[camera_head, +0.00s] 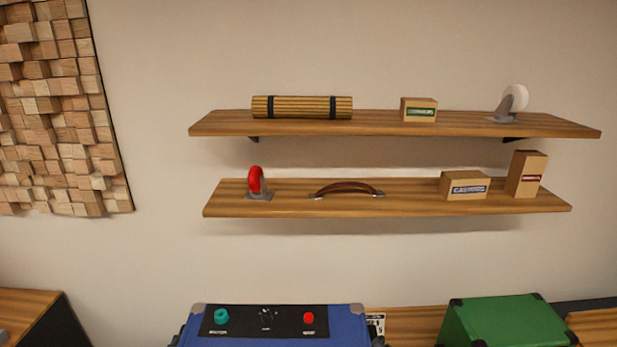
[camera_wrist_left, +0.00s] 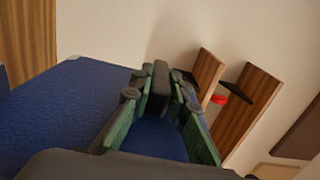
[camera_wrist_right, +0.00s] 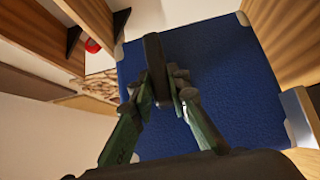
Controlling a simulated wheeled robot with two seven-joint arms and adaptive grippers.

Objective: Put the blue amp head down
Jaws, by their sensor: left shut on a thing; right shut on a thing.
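The blue amp head (camera_head: 350,318) is at the bottom of the head view, its lower part cut off by the frame. Its dark panel carries a teal knob (camera_head: 221,317) and a red knob (camera_head: 308,318). In the left wrist view, my left gripper (camera_wrist_left: 160,92) is shut on a black handle at one side of the blue amp head (camera_wrist_left: 65,105). In the right wrist view, my right gripper (camera_wrist_right: 159,88) is shut on a black handle at the other side of the blue amp head (camera_wrist_right: 225,75). What lies under the amp head is hidden.
A green amp (camera_head: 505,322) stands at right beside a wooden surface (camera_head: 415,322). An upper shelf (camera_head: 380,122) and a lower shelf (camera_head: 410,205) on the wall hold small boxes, casters, a handle and a roll. A wooden block panel (camera_head: 60,110) hangs at left.

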